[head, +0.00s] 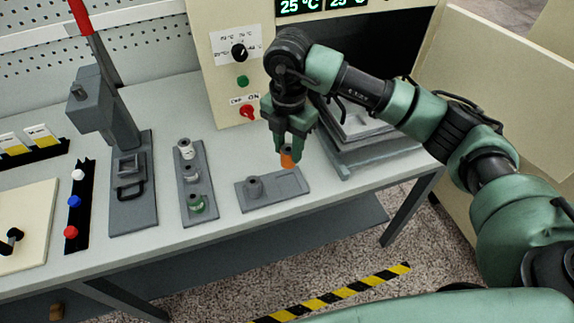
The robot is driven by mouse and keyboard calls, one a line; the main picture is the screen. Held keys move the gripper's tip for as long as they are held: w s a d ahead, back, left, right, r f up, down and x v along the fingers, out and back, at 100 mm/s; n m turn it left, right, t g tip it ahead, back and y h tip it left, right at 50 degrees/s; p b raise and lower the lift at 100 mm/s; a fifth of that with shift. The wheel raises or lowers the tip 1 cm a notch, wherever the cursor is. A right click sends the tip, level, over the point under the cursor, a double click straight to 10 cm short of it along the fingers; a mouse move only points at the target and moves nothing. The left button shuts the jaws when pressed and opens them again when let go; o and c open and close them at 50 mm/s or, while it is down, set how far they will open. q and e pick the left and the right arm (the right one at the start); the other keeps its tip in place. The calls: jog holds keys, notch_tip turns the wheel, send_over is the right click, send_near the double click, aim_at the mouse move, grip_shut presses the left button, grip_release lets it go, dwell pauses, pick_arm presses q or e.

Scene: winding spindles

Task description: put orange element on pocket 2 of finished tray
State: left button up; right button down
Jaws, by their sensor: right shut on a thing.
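My right gripper (287,143) points down and is shut on the orange element (287,157). It holds the element over the right part of a small grey tray (270,202). The tray has a grey round piece (254,187) at its left end and a flat recess to the right of it. I cannot tell whether the orange element touches the tray; it appears to be above it. No pocket numbers are readable. My left gripper is not in view.
A grey rack (187,183) holds a white element (186,149) and a green element (196,203). A press with a red lever (80,17) stands at the left. A cream control panel (222,110) and stacked grey plates (365,152) are behind. The table's front edge is close to the tray.

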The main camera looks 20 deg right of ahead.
aim_at(287, 158)
notch_tip(287, 158, down, 4)
jog(key=shift+a+r+p, duration=0.1)
jog(key=shift+r+p, duration=0.05)
jog(key=shift+p, duration=0.15)
notch_tip(287, 158, down, 4)
jog(key=shift+f+p, duration=0.1)
jog(key=shift+p, duration=0.45)
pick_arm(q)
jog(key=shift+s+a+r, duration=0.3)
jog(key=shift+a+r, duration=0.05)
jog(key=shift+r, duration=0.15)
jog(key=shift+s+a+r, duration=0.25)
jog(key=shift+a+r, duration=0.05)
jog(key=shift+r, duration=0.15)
pick_arm(e)
jog(key=shift+f, duration=0.15)
jog(key=shift+f, duration=0.2)
jog(key=c, duration=1)
grip_release()
jog(key=shift+r, duration=0.1)
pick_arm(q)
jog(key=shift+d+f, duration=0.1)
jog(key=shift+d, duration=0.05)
